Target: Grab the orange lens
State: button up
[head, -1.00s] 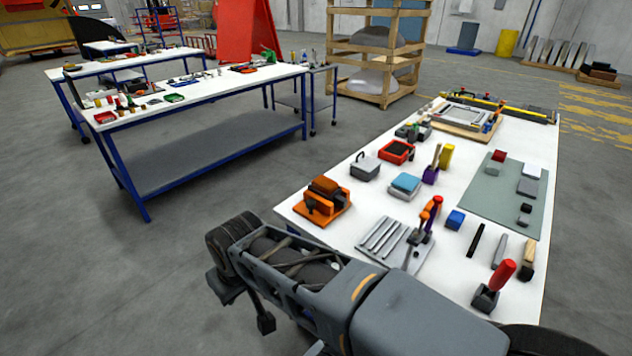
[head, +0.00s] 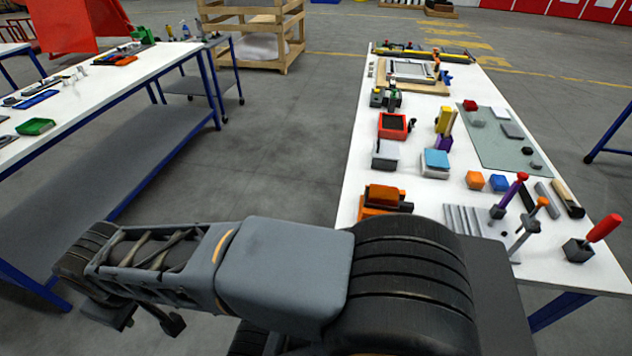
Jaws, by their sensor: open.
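My gripper (head: 143,321) is at the lower left, over the floor and well away from the table. Its dark fingers look apart, with nothing visible between them.
The white table (head: 350,185) also holds a blue block (head: 499,183), a purple-handled tool (head: 510,190), a red-handled tool (head: 603,229) and a grey-green mat (head: 500,148). A second white table (head: 82,90) with blue legs stands left. Bare floor (head: 290,140) separates them.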

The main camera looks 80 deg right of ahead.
aim_at(378, 194)
jog(key=i, duration=1.35)
jog(key=z, duration=4.25)
jog(key=i, duration=0.5)
jog(key=z, duration=0.1)
